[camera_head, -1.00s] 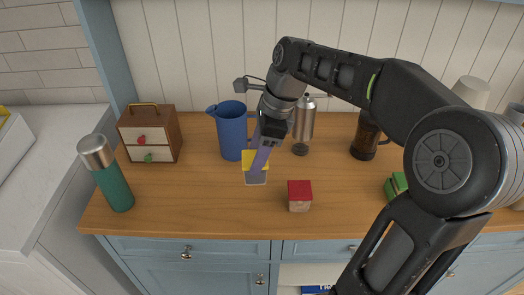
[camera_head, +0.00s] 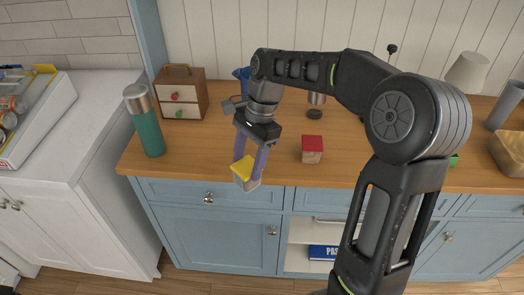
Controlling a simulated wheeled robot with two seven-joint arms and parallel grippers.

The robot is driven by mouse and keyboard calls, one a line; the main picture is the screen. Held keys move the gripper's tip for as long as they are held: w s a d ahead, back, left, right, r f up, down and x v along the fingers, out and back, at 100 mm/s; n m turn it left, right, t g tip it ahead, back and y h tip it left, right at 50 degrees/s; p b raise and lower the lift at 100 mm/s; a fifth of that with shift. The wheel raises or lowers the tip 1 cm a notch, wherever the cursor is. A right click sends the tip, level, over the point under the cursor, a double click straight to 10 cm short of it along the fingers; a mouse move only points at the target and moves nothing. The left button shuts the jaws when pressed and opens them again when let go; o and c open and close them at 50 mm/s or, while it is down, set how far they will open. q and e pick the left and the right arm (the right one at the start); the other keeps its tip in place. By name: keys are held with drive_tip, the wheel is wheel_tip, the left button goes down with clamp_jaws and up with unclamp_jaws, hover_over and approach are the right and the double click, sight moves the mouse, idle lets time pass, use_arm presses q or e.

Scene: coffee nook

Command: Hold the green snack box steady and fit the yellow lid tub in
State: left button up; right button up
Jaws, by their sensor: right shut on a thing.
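The yellow lid tub (camera_head: 244,173) has a yellow top and a pale body. My right gripper (camera_head: 250,163) is shut on it, with a purple finger on either side. The tub appears near the counter's front edge; I cannot tell its exact height. The green snack box (camera_head: 454,160) shows only as a small green patch beside my right arm, which hides most of it. My left gripper is out of view.
A red-topped block (camera_head: 312,149) stands right of the tub on the wooden counter (camera_head: 200,150). A green flask (camera_head: 146,122) and a small drawer chest (camera_head: 183,94) stand left. A blue jug (camera_head: 241,76) is partly hidden behind my arm. A basket (camera_head: 510,150) stands far right.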

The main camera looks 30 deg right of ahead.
drive_tip(key=w+a+f+n+g+h, duration=0.1)
drive_tip(key=w+a+f+n+g, duration=0.1)
drive_tip(key=a+f+n, duration=0.6)
drive_tip(key=n, duration=0.2)
drive_tip(key=shift+f+n+g+h, duration=0.3)
drive_tip(key=shift+n+h, duration=0.1)
drive_tip(key=shift+w, duration=0.1)
